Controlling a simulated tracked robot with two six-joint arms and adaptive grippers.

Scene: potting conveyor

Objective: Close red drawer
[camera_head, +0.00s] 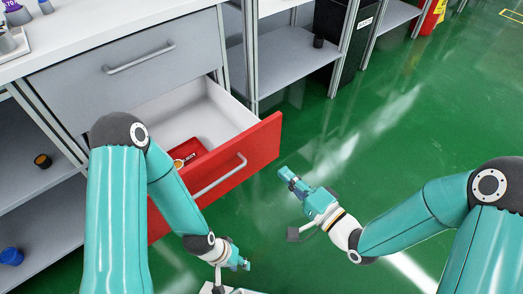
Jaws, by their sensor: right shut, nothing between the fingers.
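The red drawer (263,143) is pulled out of the grey cabinet, and its white interior shows. Its pale bar handle (222,178) is on the red front. My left arm crosses in front of the drawer and hides part of its left side. My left gripper (243,265) is low in the view, below the drawer front and apart from the handle; its finger opening cannot be made out. My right gripper (284,174) is shut and empty, just right of the red front's right end, with a gap showing between them.
A red tray (201,149) with small items lies inside the drawer. A closed grey drawer (135,75) is above it, under the white worktop (110,22). Shelves (283,62) and a black bin (338,45) stand behind. The green floor to the right is clear.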

